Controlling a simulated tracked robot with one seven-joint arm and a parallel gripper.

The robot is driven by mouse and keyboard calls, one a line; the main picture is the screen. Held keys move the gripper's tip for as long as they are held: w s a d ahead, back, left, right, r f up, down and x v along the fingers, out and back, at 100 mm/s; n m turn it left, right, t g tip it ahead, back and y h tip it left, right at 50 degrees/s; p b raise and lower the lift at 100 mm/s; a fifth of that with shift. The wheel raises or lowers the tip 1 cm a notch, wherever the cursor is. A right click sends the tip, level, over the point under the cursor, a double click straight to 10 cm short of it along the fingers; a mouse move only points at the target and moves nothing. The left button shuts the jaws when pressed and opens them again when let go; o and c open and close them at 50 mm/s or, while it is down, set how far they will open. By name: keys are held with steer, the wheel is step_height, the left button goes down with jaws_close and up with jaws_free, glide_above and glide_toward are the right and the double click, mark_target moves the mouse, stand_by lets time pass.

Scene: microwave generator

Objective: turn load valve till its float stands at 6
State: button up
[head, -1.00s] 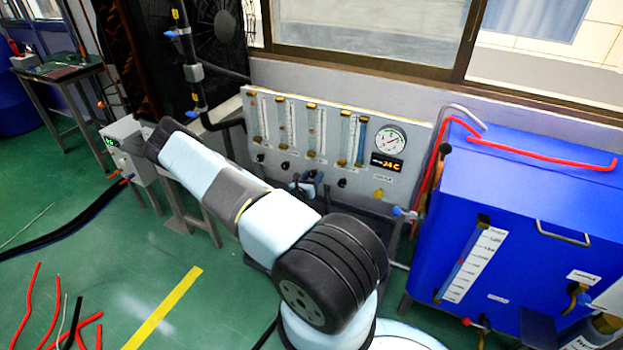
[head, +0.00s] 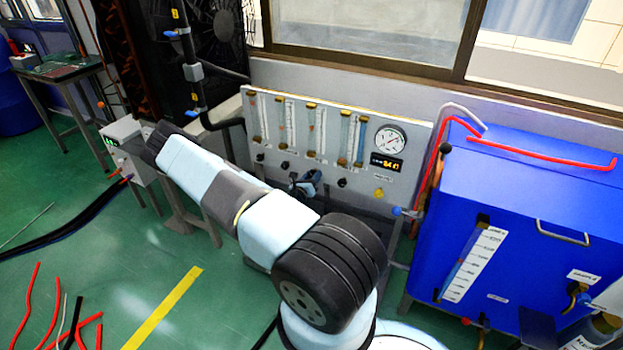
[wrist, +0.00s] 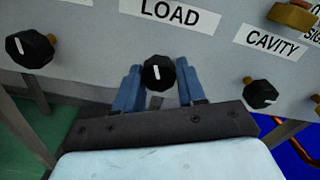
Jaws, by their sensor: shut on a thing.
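The load valve is a black knob with a white pointer line (wrist: 158,73), under the label LOAD (wrist: 170,12) in the wrist view. Its pointer line stands nearly upright, with a slight tilt. My gripper (wrist: 157,80) has one blue finger on each side of this knob and is shut on it. In the head view my gripper (head: 305,184) is at the lower middle of the grey panel, and the knob is hard to make out there. The flow tubes (head: 316,130) stand above the knobs, but their floats and scale numbers are too small to read.
The cavity knob (wrist: 260,93) is to the right, and another black knob (wrist: 30,49) to the left. A brass fitting (wrist: 292,14) is at upper right. The panel (head: 410,178) also bears a round gauge (head: 390,139) and a digital display. A blue tank (head: 520,220) stands right.

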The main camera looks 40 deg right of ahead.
steer(key=o, duration=1)
steer(key=v, duration=1.4)
steer(key=s+a+r+m+g+y, duration=0.1)
steer(key=a+r+m+g+y, duration=0.2)
steer(key=r+m, duration=0.45)
steer(key=s+a+r+m+g+y, duration=0.1)
steer(key=s+a+r+m+g, duration=0.25)
steer(key=r, duration=0.75)
steer(key=a+r+m+g+y, duration=0.15)
steer(key=r+m+g, duration=0.25)
steer(key=r+m, duration=0.45)
steer(key=s+a+r+m+t+y, duration=0.2)
steer(key=s+a+r, duration=0.3)
steer(key=r, duration=0.3)
steer(key=s+a+r+m+t+y, duration=0.3)
steer(key=s+a+r+t+y, duration=0.1)
steer(key=a+r, duration=0.4)
steer(key=s+a+r+m+t+y, duration=0.2)
steer(key=s+a+r+y, duration=0.3)
steer(key=r, duration=0.4)
steer(key=shift+s+a+m+t, duration=0.35)
steer(key=shift+s+a+t, duration=0.2)
steer(key=shift+s+a, duration=0.3)
